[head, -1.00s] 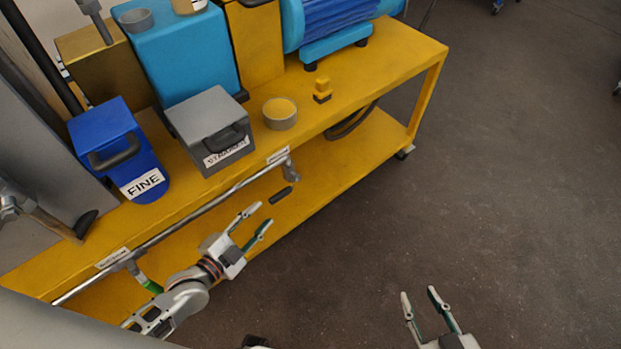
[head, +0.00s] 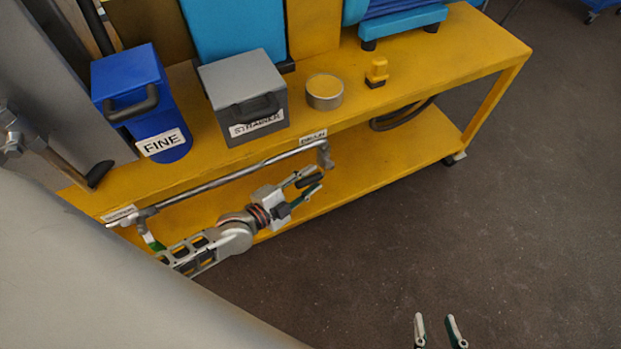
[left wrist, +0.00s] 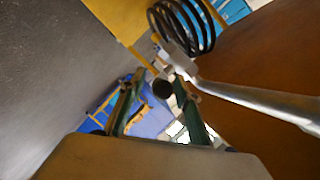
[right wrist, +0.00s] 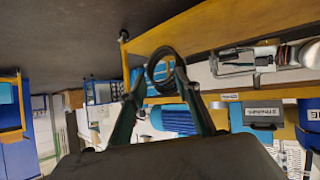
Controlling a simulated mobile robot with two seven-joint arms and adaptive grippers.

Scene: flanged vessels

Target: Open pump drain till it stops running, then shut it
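A grey pipe (head: 230,176) runs along the front of the yellow cart. A valve (head: 325,154) hangs at its right end below a small label reading DRAIN (head: 313,137). A dark handle (head: 309,181) shows below the valve. My left gripper (head: 306,183) is open with a finger on either side of the handle. In the left wrist view the handle's round dark end (left wrist: 162,89) sits between the fingers, which do not look closed on it. My right gripper (head: 435,330) is open and empty over the floor. I see no running liquid.
The yellow cart (head: 460,60) carries a blue FINE vessel (head: 125,85), a grey STRAINER vessel (head: 243,85), a round tin (head: 324,92) and a small yellow part (head: 377,72). A coiled dark hose (right wrist: 160,70) lies on the lower shelf. The floor at right is clear.

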